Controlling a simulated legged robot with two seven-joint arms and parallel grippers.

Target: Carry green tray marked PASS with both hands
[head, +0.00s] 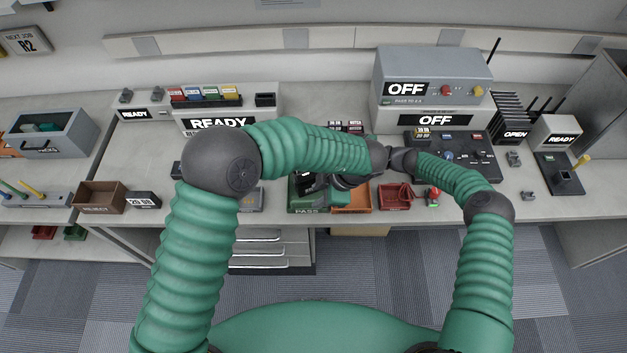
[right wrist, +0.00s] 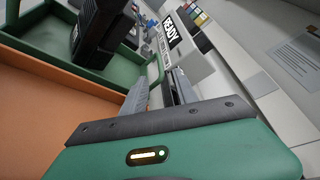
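The green tray marked PASS (head: 308,209) stands on the bench near its front edge, just left of the orange tray. My left gripper (head: 318,188) reaches low over the green tray's right side; its fingertips are too small and dark to tell open from shut. My right gripper is hidden behind my left forearm in the head view. In the right wrist view, my right gripper (right wrist: 156,88) has its fingers apart at the near corner of the green tray (right wrist: 118,72). I cannot tell whether they touch its wall. A black object (right wrist: 95,32) shows over the tray.
The orange tray (head: 352,208) adjoins the green one, with a red tray (head: 396,197) farther right. A READY unit (head: 215,122) and grey OFF units (head: 432,68) stand behind. A brown REJECT box (head: 100,197) is at left.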

